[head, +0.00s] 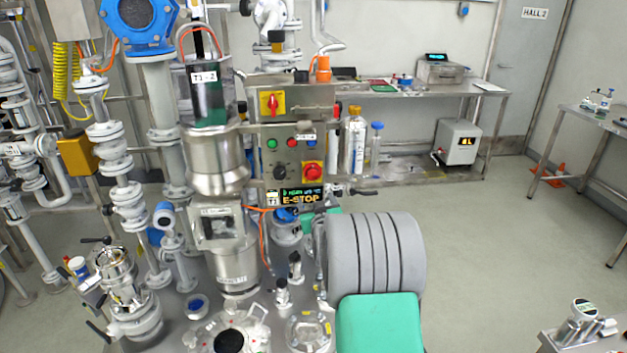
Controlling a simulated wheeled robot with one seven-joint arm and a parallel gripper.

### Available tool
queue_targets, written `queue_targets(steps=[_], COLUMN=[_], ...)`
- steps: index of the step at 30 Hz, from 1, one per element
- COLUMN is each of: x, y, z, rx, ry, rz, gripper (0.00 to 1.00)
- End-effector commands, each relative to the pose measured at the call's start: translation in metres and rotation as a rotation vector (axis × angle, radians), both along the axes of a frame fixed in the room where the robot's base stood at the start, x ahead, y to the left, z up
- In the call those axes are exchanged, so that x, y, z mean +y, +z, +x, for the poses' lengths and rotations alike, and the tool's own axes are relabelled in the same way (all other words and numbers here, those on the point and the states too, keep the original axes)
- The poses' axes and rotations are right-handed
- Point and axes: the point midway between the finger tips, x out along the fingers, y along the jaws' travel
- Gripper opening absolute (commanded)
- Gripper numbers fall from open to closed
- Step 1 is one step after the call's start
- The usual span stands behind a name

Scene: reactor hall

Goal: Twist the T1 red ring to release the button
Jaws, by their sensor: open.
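The T1 control panel (291,150) stands upright near the middle of the head view. At its lower right is the red ring button (313,171) on a yellow square plate. The display (300,197) below it carries a T1 tag and reads "E-STOP" in orange. I cannot tell from this view whether the button is pressed in. My gripper does not show clearly. My grey and green arm parts fill the lower middle, below and right of the panel, and nothing visible touches the red button.
A red-on-yellow rotary switch (271,103) sits above the panel. The T1-2 vessel (214,160) stands close on its left, with orange cables beside it. Valves and flanges crowd the lower left. A steel bench (455,92) stands behind. Floor (480,240) at right is clear.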

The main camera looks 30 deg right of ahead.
Motion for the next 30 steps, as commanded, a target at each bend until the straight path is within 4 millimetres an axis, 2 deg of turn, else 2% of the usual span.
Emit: queue_targets(steps=[3,5,8,18,28,30], x=[-0.003,-0.004,-0.008,-0.033,-0.037,-0.037], y=[0.033,0.04,0.04,0.039,0.038,0.038], z=[0.002,0.003,0.013,0.065,0.071,0.071], rx=[-0.112,-0.128,-0.122,-0.12,-0.12,-0.12], ry=[-0.005,-0.006,-0.004,-0.005,-0.006,-0.006], rz=[-0.091,-0.116,-0.122,-0.12,-0.12,-0.12], gripper=[0.73,0.73,0.73,0.73,0.73,0.68])
